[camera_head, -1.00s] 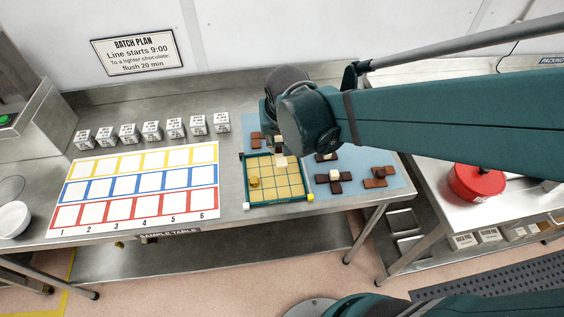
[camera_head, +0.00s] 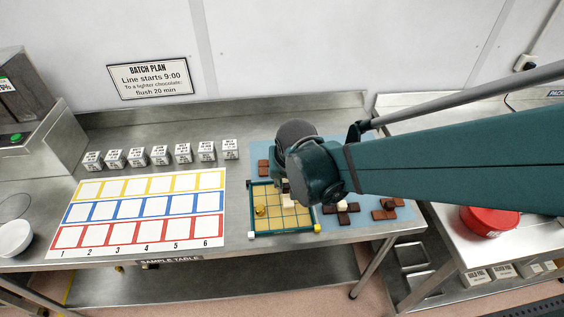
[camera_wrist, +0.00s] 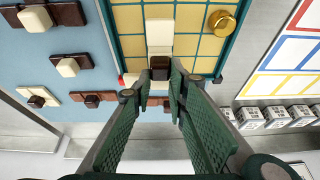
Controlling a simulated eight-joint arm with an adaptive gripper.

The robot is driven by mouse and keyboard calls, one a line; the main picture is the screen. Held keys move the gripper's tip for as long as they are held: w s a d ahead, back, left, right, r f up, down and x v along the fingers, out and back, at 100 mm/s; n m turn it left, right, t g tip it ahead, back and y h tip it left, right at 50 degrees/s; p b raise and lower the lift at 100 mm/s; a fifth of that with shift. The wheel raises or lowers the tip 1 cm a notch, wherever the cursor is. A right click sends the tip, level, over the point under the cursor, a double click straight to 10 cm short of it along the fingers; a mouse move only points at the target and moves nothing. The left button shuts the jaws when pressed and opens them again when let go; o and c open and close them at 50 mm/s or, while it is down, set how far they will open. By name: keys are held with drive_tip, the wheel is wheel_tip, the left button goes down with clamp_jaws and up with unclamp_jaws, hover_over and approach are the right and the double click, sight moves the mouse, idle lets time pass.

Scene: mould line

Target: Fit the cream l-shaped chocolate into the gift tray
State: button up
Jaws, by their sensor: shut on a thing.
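The cream L-shaped chocolate (camera_wrist: 160,36) has a dark brown knob (camera_wrist: 160,62). My gripper (camera_wrist: 160,72) is shut on this knob in the wrist view. In the head view the cream chocolate (camera_head: 288,202) shows over the upper middle of the gift tray (camera_head: 284,234). My arm hides most of the gripper and the tray's upper right there.
A gold knob (camera_wrist: 222,22) stands in the tray. Brown chocolates (camera_head: 384,214) and others lie on the blue mat (camera_wrist: 70,38) beside it. The colour-framed chart (camera_head: 140,212) and a row of white cubes (camera_head: 183,152) are left. A red lidded pot (camera_head: 488,220) is right.

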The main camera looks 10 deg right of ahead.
sight(287, 186)
drive_tip(key=shift+f+b, duration=0.35)
drive_tip(key=shift+f, duration=1.25)
drive_tip(key=shift+f, duration=0.1)
drive_tip(key=o, duration=0.9)
drive_tip(key=shift+p+v, duration=1.45)
drive_tip(key=shift+v, duration=4.65)
drive_tip(key=shift+d, duration=0.1)
